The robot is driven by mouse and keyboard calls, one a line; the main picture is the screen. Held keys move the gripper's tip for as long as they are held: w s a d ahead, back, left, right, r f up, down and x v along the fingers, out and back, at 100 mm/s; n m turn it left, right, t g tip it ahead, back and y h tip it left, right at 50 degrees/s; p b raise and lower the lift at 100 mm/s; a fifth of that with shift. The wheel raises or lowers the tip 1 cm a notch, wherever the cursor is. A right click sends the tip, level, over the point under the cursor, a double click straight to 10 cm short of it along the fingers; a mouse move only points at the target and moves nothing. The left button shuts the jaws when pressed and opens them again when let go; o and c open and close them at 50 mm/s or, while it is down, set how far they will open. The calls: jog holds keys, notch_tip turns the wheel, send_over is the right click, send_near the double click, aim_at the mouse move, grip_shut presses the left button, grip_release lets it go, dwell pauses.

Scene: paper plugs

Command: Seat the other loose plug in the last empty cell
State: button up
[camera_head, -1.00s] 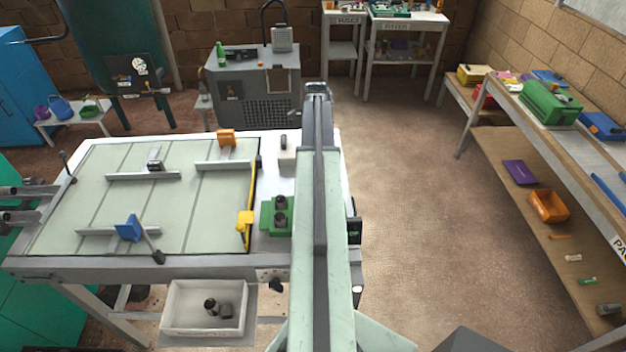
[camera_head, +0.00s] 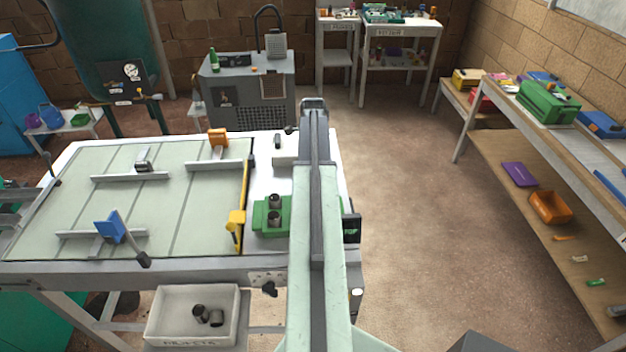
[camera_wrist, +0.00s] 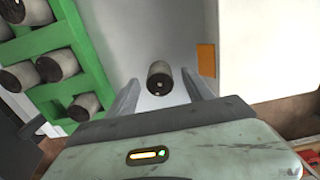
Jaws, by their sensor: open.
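A loose grey plug (camera_wrist: 159,83) rests on a pale surface in the wrist view, its dark round end towards me. My gripper (camera_wrist: 160,77) is open, with one finger on either side of this plug and a visible gap to each. The green rack (camera_wrist: 104,88) is at the left of the wrist view, with several plugs in it. In the head view the green rack (camera_head: 259,220) sits on the table's right part with two plugs showing. My arm hides part of it there, along with the loose plug and the gripper. I cannot make out the empty cell.
A white box-like thing (camera_wrist: 265,50) stands right of the gripper in the wrist view. The worktable (camera_head: 150,268) carries metal bars and a yellow stop (camera_head: 237,218). A white bin (camera_head: 165,318) below holds two dark plugs. The floor right of my arm is clear up to the shelves (camera_head: 530,185).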

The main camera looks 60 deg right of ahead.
grip_shut()
jog(key=shift+r, duration=0.1)
